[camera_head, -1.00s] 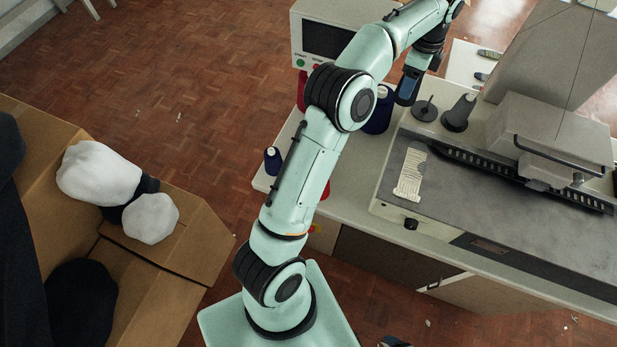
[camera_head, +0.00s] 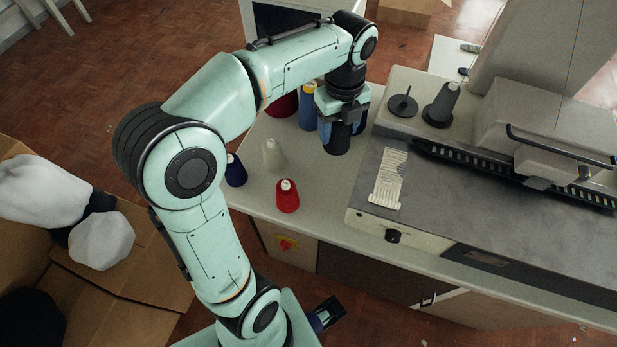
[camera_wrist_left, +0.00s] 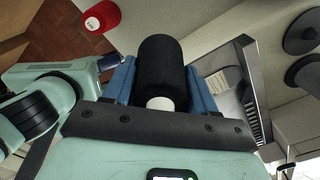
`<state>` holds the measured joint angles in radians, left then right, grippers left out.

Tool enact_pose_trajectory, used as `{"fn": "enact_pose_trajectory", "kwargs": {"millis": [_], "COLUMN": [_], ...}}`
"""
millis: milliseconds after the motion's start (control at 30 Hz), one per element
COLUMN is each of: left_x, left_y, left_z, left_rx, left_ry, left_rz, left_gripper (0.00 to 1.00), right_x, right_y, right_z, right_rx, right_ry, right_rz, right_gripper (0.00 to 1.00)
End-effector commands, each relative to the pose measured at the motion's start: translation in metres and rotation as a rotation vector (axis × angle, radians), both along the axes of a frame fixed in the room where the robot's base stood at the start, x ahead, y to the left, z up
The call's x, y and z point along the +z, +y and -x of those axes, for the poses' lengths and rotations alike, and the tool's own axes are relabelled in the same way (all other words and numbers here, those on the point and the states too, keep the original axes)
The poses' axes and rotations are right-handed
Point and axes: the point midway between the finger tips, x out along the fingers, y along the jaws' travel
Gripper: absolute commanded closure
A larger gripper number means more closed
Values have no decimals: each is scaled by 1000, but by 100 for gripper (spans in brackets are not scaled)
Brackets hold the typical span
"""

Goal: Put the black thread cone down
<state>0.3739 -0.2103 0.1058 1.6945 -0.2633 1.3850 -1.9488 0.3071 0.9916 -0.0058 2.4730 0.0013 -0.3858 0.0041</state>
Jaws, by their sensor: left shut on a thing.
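The black thread cone (camera_head: 338,139) is between the blue fingers of my left gripper (camera_head: 341,122), which is shut on it. In the head view the cone is upright at the table, left of the grey machine; whether its base touches the tabletop I cannot tell. In the left wrist view the black cone (camera_wrist_left: 161,72) shows its dark body and pale tip between the two fingers (camera_wrist_left: 160,88). What seems to be my right gripper (camera_head: 326,314) shows small and dark at the bottom of the head view; its jaws are unclear.
On the white table (camera_head: 325,205) stand a red cone (camera_head: 287,197), a cream cone (camera_head: 273,156), a navy cone (camera_head: 235,171) and a blue cone (camera_head: 308,108). The grey machine (camera_head: 480,210) is on the right. Bare tabletop lies in front of the black cone.

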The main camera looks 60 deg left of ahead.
Motion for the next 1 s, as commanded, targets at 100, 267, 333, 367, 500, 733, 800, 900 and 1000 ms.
{"fn": "enact_pose_trajectory", "kwargs": {"millis": [100,267,333,367,500,733,800,900,1000], "left_x": [-33,-77,-96,-103,-130,-151,-162,-177,-186], "left_y": [0,0,0,0,0,0,0,0,0], "left_z": [1,1,1,1,1,0,1,0,0], "left_rx": [1,2,2,2,3,3,3,2,2], "left_ry": [7,7,6,7,5,3,4,4,2], "left_rz": [1,2,1,2,1,0,2,2,1], "left_gripper": [77,77,77,77,77,77,77,77,77], "right_x": [-8,-15,-18,-19,-23,-26,-28,-31,-32], "right_y": [0,0,0,0,0,0,0,-1,0], "right_z": [2,0,-1,-2,-4,-6,-7,-8,-9], "right_rx": [-1,-3,-4,-4,-6,-7,-8,-9,-10], "right_ry": [1,-9,-13,-15,-23,-30,-33,-38,-41], "right_rz": [0,1,2,3,4,5,6,6,7], "right_gripper": [30,30,30,30,30,30,30,30,30]}}
